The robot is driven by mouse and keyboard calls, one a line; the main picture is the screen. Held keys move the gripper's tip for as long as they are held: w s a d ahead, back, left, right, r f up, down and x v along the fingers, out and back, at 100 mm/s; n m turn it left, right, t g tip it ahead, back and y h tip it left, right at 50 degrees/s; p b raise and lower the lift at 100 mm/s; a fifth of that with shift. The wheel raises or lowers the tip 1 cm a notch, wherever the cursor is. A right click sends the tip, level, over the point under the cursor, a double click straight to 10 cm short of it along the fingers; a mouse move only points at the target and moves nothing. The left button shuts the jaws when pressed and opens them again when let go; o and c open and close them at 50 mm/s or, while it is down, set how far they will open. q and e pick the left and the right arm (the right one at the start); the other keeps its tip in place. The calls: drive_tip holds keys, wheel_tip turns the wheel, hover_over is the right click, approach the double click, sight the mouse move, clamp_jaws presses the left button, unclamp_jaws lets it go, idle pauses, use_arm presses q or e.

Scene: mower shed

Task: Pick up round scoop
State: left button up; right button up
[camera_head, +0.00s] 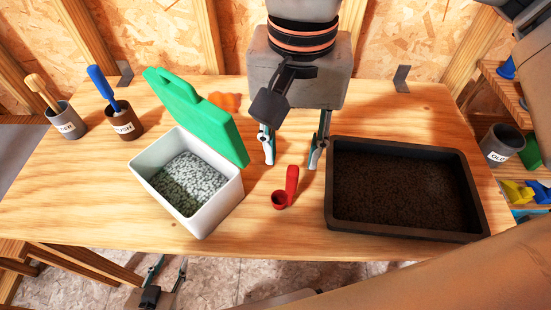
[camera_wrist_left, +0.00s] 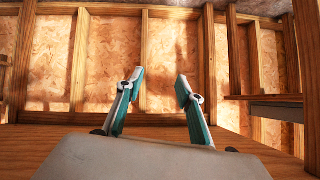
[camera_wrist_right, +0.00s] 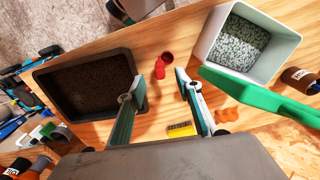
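The round scoop (camera_head: 284,190) is red, with a round cup and a short handle. It lies on the table between the white bin and the black tray, and also shows in the right wrist view (camera_wrist_right: 164,65). My right gripper (camera_head: 292,150) is open and empty above the table, just behind the scoop, pointing down. In the right wrist view its fingers (camera_wrist_right: 159,82) are spread, with the scoop beyond them, near one fingertip. My left gripper (camera_head: 167,270) is low, beyond the table's front edge. In the left wrist view its fingers (camera_wrist_left: 158,80) are apart and empty, facing the wooden wall.
The white bin (camera_head: 213,212) of pale pellets has its green lid (camera_head: 208,115) raised. The black tray (camera_head: 408,235) holds dark soil. Cups with tools (camera_head: 124,123) stand at left. An orange piece (camera_wrist_right: 226,114) and a yellow object (camera_wrist_right: 182,129) lie behind the scoop.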

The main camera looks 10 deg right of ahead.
sight(293, 169)
drive_tip(key=shift+w, duration=0.3)
drive_tip(key=shift+f, duration=0.35)
wheel_tip(293, 169, down, 2)
drive_tip(key=shift+s+d+f, duration=0.1)
drive_tip(key=shift+f, duration=0.15)
drive_tip(key=f, duration=0.3)
drive_tip(key=shift+w+d+f+b, duration=0.25)
drive_tip(key=shift+w+d+b, duration=0.1)
drive_tip(key=shift+f, duration=0.35)
drive_tip(key=shift+w+f, duration=0.1)
drive_tip(key=shift+f, duration=0.05)
drive_tip(key=c, duration=0.9)
use_arm(q)
drive_tip(key=shift+s+f, duration=0.1)
drive_tip(key=shift+f, duration=0.35)
use_arm(e)
clamp_jaws()
